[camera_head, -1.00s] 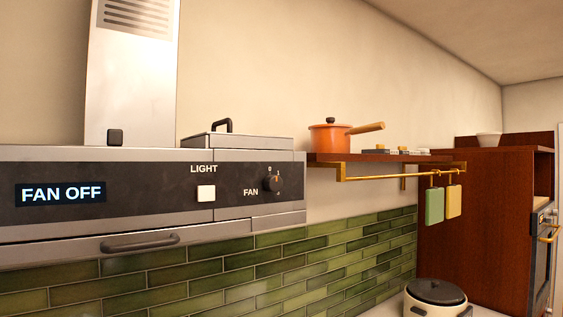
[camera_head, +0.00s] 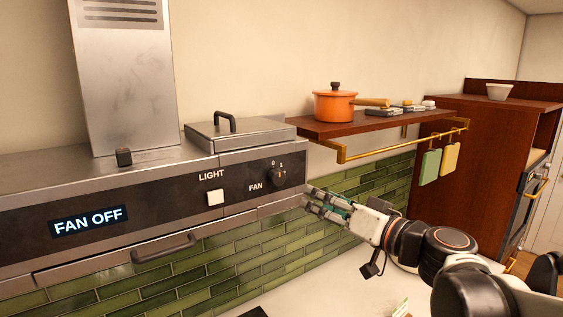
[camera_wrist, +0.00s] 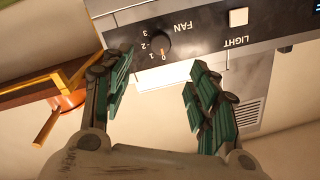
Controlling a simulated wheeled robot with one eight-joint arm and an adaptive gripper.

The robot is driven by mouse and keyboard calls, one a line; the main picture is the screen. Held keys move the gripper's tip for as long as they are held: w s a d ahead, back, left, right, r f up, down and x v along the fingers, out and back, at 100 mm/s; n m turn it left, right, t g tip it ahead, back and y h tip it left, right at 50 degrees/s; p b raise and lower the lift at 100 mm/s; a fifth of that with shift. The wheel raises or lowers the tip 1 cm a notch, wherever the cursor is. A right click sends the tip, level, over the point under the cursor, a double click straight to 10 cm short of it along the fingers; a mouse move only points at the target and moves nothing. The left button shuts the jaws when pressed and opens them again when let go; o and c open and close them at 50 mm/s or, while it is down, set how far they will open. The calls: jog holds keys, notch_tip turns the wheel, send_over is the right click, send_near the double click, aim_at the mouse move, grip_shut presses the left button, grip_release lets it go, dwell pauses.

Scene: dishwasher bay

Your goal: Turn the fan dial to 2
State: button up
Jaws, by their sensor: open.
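The fan dial (camera_head: 278,177) is a dark round knob on the right end of the range hood panel (camera_head: 150,207), beside the word FAN. The hood display (camera_head: 88,220) reads FAN OFF. My gripper (camera_head: 310,198) is just right of and below the dial in the head view, apart from it. In the wrist view my gripper (camera_wrist: 160,80) is open and empty, its teal fingers spread with the dial beyond them, between the tips.
A white LIGHT button (camera_head: 215,197) sits left of the dial. A wooden shelf (camera_head: 350,130) with an orange pot (camera_head: 334,104) and a brass rail (camera_head: 390,148) juts out right of the hood. A hood handle (camera_head: 163,248) protrudes below the panel.

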aim_at(280, 178)
jog(key=x, duration=0.4)
jog(key=b+x, duration=0.1)
jog(key=x, duration=0.4)
jog(key=b+x, duration=0.1)
jog(key=x, duration=0.3)
jog(key=shift+w+a+r, duration=0.2)
jog(key=shift+w+r, duration=0.2)
jog(key=c, duration=1.1)
